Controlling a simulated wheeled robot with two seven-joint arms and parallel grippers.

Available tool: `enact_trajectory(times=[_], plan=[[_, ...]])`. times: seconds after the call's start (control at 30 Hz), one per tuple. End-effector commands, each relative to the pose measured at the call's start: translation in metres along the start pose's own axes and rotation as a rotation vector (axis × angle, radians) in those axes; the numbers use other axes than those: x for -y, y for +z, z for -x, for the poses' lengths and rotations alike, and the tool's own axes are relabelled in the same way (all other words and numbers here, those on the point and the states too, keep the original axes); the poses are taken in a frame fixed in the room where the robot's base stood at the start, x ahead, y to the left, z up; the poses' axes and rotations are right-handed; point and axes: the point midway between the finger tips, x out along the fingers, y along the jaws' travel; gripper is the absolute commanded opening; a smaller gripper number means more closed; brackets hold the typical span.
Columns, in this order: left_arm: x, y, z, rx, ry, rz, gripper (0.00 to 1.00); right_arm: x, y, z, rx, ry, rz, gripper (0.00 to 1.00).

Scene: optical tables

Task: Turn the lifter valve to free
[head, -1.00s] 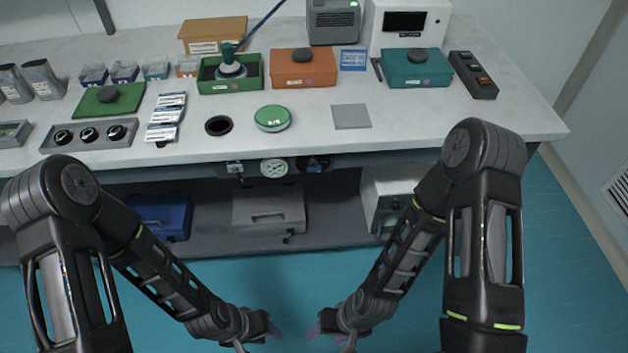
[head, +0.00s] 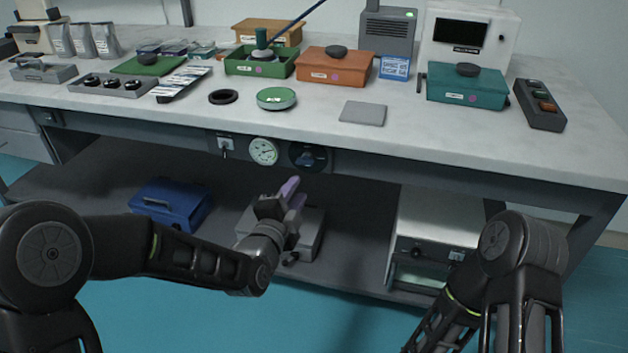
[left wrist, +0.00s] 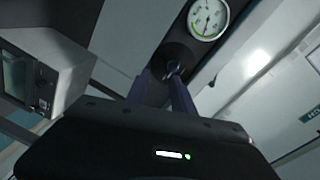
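The lifter valve appears to be the round black dial (head: 310,157) with a small handle on the table's front panel, right of a white gauge (head: 263,152). I cannot tell its handle's setting. My left gripper (head: 294,192) is below and slightly left of the dial, its purplish fingers pointing up toward it. In the left wrist view the fingers (left wrist: 159,90) stand apart with nothing between them, and the valve (left wrist: 176,62) shows just beyond their tips, apparently not touched. A green suction lifter (head: 262,45) sits in a green box. My right gripper is out of view.
A small switch plate (head: 226,144) is left of the gauge. The tabletop edge overhangs the panel. Below, the shelf holds a blue case (head: 172,203), a grey case (head: 310,240) behind my left gripper, and a white unit (head: 430,235).

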Motion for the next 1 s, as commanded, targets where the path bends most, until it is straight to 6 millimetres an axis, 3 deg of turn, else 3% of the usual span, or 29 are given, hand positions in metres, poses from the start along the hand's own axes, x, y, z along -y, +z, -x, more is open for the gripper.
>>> enact_trajectory(times=[0.1, 0.3, 0.73, 1.0], plan=[[0.016, 0.000, -0.002, 0.004, -0.055, -0.177, 0.29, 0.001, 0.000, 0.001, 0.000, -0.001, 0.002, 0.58], [0.022, 0.000, -0.001, 0.013, -0.083, -0.341, 0.29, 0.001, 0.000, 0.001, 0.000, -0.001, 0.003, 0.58], [0.021, 0.000, -0.005, 0.013, -0.079, -0.354, 0.29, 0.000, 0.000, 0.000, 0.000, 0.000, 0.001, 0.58], [0.023, 0.001, -0.038, 0.014, -0.080, -0.352, 0.29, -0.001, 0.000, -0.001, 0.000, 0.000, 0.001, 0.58]])
